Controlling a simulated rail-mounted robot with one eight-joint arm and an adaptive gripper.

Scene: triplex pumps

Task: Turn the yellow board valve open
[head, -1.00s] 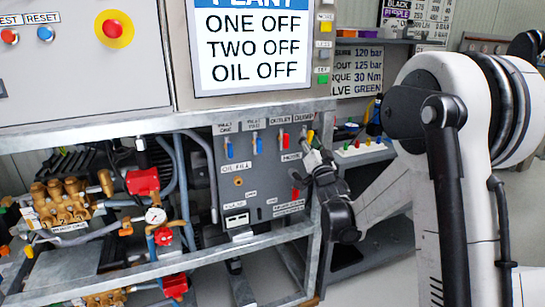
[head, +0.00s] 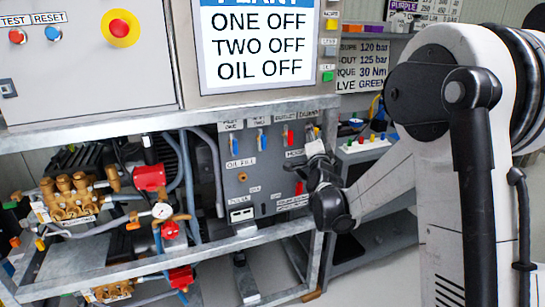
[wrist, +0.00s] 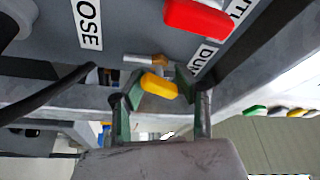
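The yellow valve handle (wrist: 158,86) sits on a brass and silver fitting at the board in the wrist view. It lies tilted between the two fingers of my gripper (wrist: 160,90). The fingers are spread, with their greenish pads close to the handle's ends; I cannot tell whether either pad touches it. In the head view my gripper (head: 318,153) is at the upper right of the grey valve board (head: 254,185), and it partly hides the yellow handle there.
Blue handles (head: 234,146) and a red handle (head: 289,137) are in the same row to the left. A lower red handle (head: 299,188) is below my gripper. The metal frame rail (head: 230,245) runs below the board. A side shelf (head: 362,148) stands to the right.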

